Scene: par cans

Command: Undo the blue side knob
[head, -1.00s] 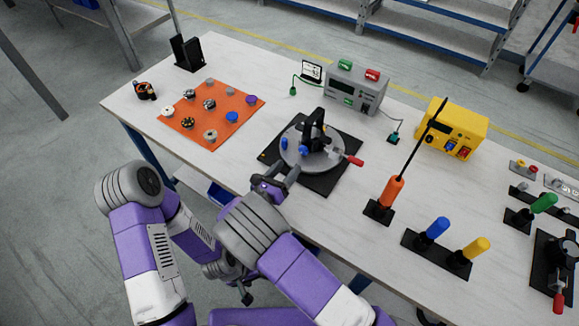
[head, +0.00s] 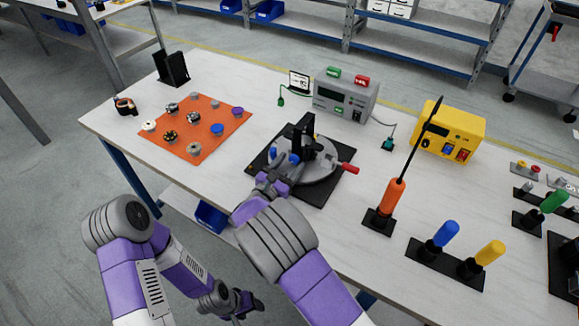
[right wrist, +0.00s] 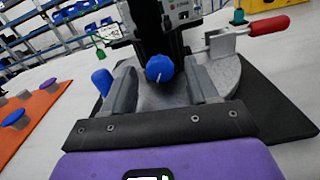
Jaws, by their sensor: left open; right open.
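A black upright fixture (head: 307,135) stands on a round grey plate (head: 318,172). The blue side knob (right wrist: 159,68) sticks out of its side facing my right gripper, with a white mark on it; it also shows in the head view (head: 294,158). A second blue knob (right wrist: 102,80) stands left of it at the plate's edge. My right gripper (head: 272,178) is open at the plate's near edge. In the right wrist view its fingers lie left and right of the side knob, apart from it. My left gripper (head: 243,302) is open and empty, low beside the table.
A red-handled clamp (head: 347,168) sits at the plate's right. An orange mat (head: 208,143) with several knobs lies to the left. Orange (head: 391,200), blue and yellow-handled tools stand to the right. A grey powered box (head: 345,98) stands behind.

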